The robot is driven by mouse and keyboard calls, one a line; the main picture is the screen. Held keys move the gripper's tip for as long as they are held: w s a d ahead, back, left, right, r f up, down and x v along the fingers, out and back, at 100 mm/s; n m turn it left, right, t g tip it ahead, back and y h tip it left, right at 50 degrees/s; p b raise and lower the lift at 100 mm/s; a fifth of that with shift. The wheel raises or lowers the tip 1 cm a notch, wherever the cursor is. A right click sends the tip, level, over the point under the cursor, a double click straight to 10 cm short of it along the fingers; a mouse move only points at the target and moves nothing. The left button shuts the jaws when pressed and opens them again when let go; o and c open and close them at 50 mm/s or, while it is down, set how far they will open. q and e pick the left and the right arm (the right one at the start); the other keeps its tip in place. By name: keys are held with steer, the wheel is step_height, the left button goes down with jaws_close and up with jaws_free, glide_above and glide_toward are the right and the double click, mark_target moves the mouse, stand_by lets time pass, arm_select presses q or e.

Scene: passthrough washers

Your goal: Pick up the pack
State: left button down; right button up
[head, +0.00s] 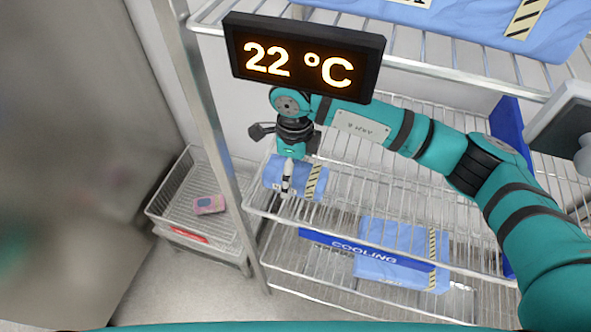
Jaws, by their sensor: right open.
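A blue wrapped pack (316,186) with black-and-cream striped tape lies at the left end of the middle wire shelf (375,195). My right arm reaches in from the right, and its gripper (286,188) points down over the left part of this pack. The gripper is open and hides part of the pack. I cannot tell whether the fingers touch it. A large blue pack (480,28) lies on the top shelf. My left gripper is not in view.
A black display (303,57) reading 22 °C hangs at the top shelf's front. A metal post (212,125) stands just left of my right gripper. A wire basket (165,208) at the left holds a pink item (208,204). The middle shelf right of the pack looks clear.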

step_height(320, 180, down, 2)
steer(key=shift+w+d+f, duration=0.1)
steer(key=shift+w, duration=0.05)
steer(key=shift+w+f, duration=0.1)
steer(key=shift+f, duration=0.05)
steer(key=c, duration=0.4)
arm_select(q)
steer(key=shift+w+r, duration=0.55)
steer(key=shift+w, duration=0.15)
arm_select(e)
steer(key=c, duration=1.1)
